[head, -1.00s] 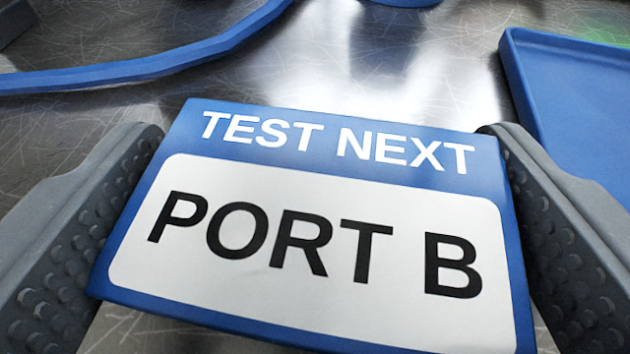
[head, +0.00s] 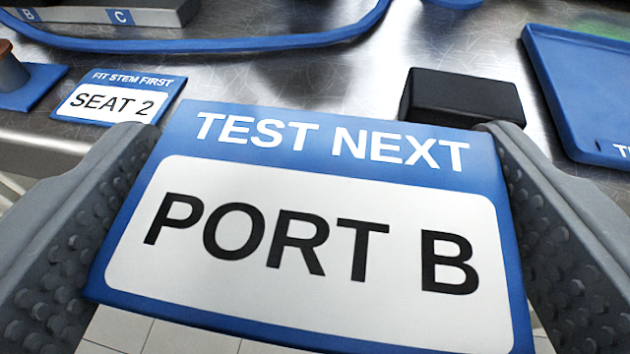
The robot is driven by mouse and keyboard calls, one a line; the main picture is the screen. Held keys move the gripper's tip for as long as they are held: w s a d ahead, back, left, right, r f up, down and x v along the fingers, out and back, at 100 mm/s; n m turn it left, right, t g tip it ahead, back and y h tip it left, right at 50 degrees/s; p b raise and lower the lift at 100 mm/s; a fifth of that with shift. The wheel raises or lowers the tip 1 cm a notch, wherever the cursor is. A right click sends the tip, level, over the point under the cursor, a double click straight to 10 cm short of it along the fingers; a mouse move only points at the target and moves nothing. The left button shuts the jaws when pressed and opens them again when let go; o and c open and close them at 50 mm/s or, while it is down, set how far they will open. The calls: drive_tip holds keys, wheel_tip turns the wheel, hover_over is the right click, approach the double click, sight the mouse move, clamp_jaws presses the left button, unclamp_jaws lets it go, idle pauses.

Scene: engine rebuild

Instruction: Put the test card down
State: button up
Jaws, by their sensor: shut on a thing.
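The test card (head: 300,240) is a blue-edged card with a white panel, reading "TEST NEXT" and "PORT B". My gripper (head: 315,215) is shut on it, with one grey studded finger along each side edge. The card faces the camera and fills the lower middle of the head view. It hides what lies directly behind it. The front edge of the metal table shows at the left, and pale floor tiles show below the card.
A second card (head: 118,98) reading "FIT STEM FIRST / SEAT 2" lies on the table (head: 300,75) at left. A black block (head: 462,97) stands behind my card. A blue tray (head: 580,95) is at right. A blue curved strip (head: 230,43) and a grey labelled block (head: 120,14) are farther back.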

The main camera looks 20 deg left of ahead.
sight(199, 300)
drive_tip(key=shift+s+a+r, duration=0.1)
drive_tip(key=shift+s+a, duration=0.15)
drive_tip(key=shift+s, duration=0.55)
drive_tip(key=shift+s+a+r, duration=0.1)
drive_tip(key=shift+s+a, duration=0.1)
drive_tip(key=shift+s, duration=0.55)
drive_tip(key=w+d+r+m+h, duration=0.1)
drive_tip(key=w+d+m+h, duration=0.1)
drive_tip(key=w+d, duration=0.3)
drive_tip(key=w+d+r+m+t+h, duration=0.1)
drive_tip(key=w+d, duration=0.4)
drive_tip(key=d, duration=0.9)
drive_tip(key=w+d+r+m+h, duration=0.3)
drive_tip(key=w+d, duration=0.3)
drive_tip(key=d, duration=0.4)
drive_tip(key=shift+d+h, duration=0.15)
drive_tip(key=shift+h, duration=0.75)
drive_tip(key=d+h, duration=0.1)
drive_tip(key=d, duration=0.3)
drive_tip(key=w+d+r+m, duration=0.1)
drive_tip(key=d, duration=0.3)
drive_tip(key=d+r+m+h, duration=0.1)
drive_tip(key=d, duration=0.4)
drive_tip(key=shift+w+h, duration=0.15)
drive_tip(key=shift+h, duration=0.15)
drive_tip(key=shift+c, duration=0.2)
